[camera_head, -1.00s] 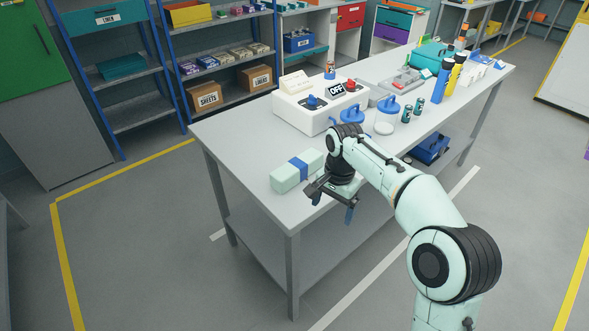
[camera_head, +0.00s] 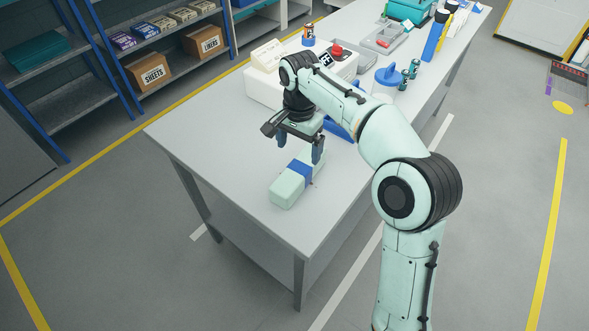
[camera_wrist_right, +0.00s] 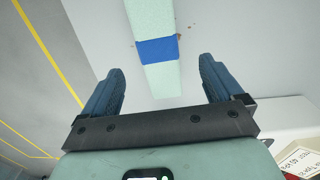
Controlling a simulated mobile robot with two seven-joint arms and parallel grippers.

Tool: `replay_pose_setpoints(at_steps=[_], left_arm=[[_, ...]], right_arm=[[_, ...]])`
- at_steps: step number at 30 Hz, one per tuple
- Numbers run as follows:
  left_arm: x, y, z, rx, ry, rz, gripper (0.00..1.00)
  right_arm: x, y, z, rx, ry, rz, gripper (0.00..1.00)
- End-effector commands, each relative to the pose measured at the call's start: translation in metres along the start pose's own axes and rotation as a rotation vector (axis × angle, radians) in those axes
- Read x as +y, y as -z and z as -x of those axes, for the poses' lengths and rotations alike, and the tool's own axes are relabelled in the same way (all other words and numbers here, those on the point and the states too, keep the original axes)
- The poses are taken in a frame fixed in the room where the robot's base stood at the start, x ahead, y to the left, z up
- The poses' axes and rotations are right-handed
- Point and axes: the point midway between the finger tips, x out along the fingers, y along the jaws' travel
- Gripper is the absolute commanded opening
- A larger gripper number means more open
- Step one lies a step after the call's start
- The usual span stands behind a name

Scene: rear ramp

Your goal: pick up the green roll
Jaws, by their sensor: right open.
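The green roll (camera_head: 287,189) is a pale green block-shaped bundle with a blue band (camera_head: 301,171) around its middle. It lies on the near end of the grey table (camera_head: 215,165). My right gripper (camera_head: 299,152) is open above the roll's far end, with its two blue fingers pointing down. In the right wrist view the roll (camera_wrist_right: 160,80) runs up the picture between and beyond the open fingers (camera_wrist_right: 160,90), with its blue band (camera_wrist_right: 157,50) ahead of them. The fingers look apart from the roll. My left gripper is out of view.
A white control box (camera_head: 262,90) with a red button (camera_head: 337,50) stands behind my right gripper. Blue-handled items, small cans (camera_head: 410,72) and blue and yellow bottles (camera_head: 434,38) stand farther along the table. The tabletop left of the roll is clear.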

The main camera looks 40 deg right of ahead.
Motion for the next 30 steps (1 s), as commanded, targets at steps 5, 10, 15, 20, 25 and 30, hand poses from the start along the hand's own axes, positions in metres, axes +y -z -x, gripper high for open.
replay_pose_setpoints(at_steps=[5, 10, 15, 20, 25, 30], left_arm=[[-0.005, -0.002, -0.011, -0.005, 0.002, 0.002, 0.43], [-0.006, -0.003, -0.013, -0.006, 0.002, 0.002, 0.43], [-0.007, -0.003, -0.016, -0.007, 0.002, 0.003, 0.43], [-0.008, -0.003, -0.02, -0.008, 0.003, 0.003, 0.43], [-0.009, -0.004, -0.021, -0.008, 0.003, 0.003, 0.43], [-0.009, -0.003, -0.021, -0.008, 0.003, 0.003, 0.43]], right_arm=[[0.001, 0.0, -0.038, -0.002, -0.003, 0.0, 0.94], [0.0, 0.0, -0.052, -0.001, -0.001, 0.0, 0.94], [0.002, 0.0, -0.068, -0.002, -0.003, 0.0, 0.94], [0.003, 0.0, -0.093, -0.002, -0.004, 0.0, 0.94], [0.002, 0.0, -0.105, 0.0, 0.0, 0.0, 0.94], [0.002, 0.0, -0.105, 0.0, 0.001, 0.0, 0.94]])
